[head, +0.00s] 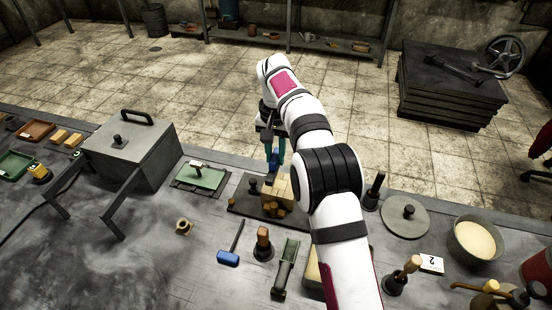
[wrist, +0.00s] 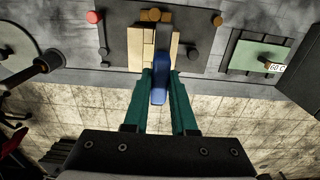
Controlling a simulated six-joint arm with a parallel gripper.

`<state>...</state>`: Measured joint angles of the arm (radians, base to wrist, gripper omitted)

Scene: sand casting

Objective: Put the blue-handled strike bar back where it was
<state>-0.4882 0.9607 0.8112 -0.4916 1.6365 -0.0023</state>
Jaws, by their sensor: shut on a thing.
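My gripper (head: 274,150) has green fingers and is above the back edge of the workbench, just behind the wooden block pattern. In the wrist view my gripper (wrist: 161,80) is shut on the blue handle of the strike bar (wrist: 159,88). The bar's greyish length (wrist: 165,42) extends away from the fingers, over or alongside the pale wooden block (wrist: 141,45). In the head view the blue handle (head: 273,163) shows between the fingers; the rest of the bar is mostly hidden. I cannot tell whether the bar touches the block.
The wooden block stands on a dark board (head: 241,208) with small knobs. A green plate (head: 205,178) lies to its left, beside a large grey box (head: 128,155). A round lid (head: 405,219) is right.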

